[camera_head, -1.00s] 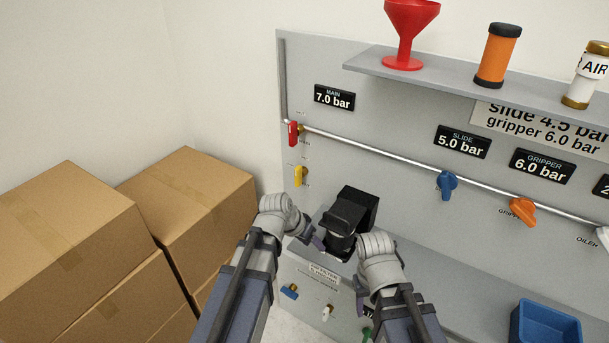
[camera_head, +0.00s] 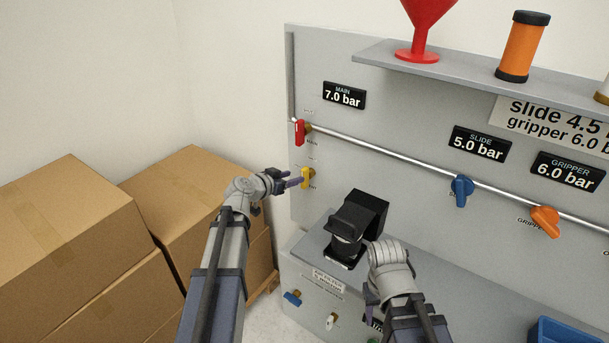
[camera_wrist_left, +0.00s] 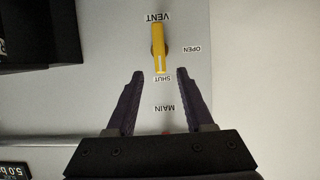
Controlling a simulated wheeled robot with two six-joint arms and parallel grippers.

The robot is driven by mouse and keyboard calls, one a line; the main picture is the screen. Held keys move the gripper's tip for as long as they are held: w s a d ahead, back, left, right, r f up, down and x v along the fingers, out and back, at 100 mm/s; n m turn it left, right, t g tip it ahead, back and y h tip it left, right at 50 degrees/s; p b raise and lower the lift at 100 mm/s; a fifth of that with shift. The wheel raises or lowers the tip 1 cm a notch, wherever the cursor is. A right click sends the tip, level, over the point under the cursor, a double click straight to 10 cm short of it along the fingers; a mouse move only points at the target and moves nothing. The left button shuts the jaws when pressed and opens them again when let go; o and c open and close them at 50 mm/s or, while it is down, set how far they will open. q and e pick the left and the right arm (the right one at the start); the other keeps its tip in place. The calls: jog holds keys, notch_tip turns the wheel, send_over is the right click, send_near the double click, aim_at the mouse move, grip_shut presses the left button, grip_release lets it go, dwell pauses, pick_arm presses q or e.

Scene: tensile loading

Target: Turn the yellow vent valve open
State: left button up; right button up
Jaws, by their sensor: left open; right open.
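The yellow vent valve (camera_head: 306,178) is on the grey panel below the red main valve (camera_head: 300,132). In the left wrist view the yellow handle (camera_wrist_left: 159,48) points along the line from the VENT label to the SHUT label, with the OPEN label off to one side. My left gripper (camera_head: 296,181) is open, its fingers directed at the yellow valve. In the left wrist view its two fingertips (camera_wrist_left: 160,76) lie on either side of the handle's end, not closed on it. My right gripper (camera_head: 370,292) is low in front of the panel, its fingers largely hidden.
A black device (camera_head: 358,228) stands on the ledge right of my left gripper. Cardboard boxes (camera_head: 190,200) are stacked at left. Blue (camera_head: 462,190) and orange (camera_head: 545,221) valves sit along the pipe. A red funnel (camera_head: 424,25) stands on the shelf.

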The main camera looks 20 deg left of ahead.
aim_at(302, 174)
pick_arm(q)
jog(key=shift+b+x, duration=1.5)
jog(key=shift+x, duration=2.45)
jog(key=shift+r, duration=0.1)
grip_shut()
